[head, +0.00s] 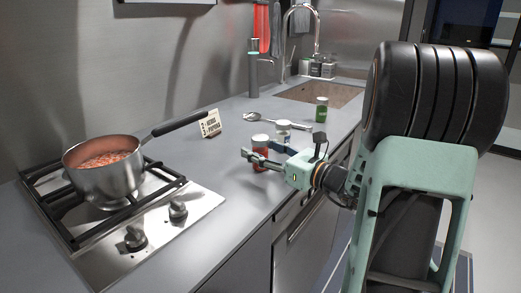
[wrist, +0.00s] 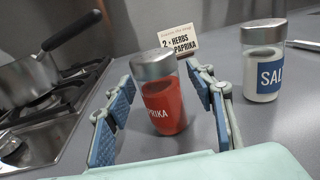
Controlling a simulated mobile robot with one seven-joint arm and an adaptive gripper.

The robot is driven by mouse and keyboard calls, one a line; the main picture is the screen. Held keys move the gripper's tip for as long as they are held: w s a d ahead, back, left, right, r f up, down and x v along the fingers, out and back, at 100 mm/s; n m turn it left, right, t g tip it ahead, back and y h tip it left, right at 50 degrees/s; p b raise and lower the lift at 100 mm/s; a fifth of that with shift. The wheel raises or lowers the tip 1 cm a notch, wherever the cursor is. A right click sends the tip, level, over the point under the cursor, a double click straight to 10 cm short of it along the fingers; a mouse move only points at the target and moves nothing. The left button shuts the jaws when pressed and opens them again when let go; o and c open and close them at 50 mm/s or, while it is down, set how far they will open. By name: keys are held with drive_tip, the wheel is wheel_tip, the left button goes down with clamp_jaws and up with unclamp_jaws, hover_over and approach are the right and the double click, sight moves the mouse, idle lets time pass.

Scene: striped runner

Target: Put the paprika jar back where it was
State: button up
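The paprika jar (wrist: 167,108), clear with red contents and a silver lid, stands upright on the grey counter; its label reads "PRIKA". It also shows in the head view (head: 260,150), partly hidden by my gripper. My gripper (wrist: 163,100) is open, with one blue-padded finger on each side of the jar. A gap shows between the left finger and the jar; the right finger is closer, and I cannot tell whether it touches. In the head view my gripper (head: 263,157) is low over the counter.
A salt jar (wrist: 265,65) stands just right of my gripper. A recipe card (head: 210,123) reading "HERBS" and "PAPRIKA" stands behind. A spoon (head: 253,117) and a green jar (head: 321,110) are farther back, near the sink (head: 320,93). A pot (head: 105,172) sits on the hob at left.

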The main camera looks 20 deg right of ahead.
drive_tip(key=shift+r, duration=0.2)
drive_tip(key=p+v, duration=0.2)
drive_tip(key=v, duration=1)
drive_tip(key=shift+f, duration=0.1)
drive_tip(key=shift+s, duration=0.1)
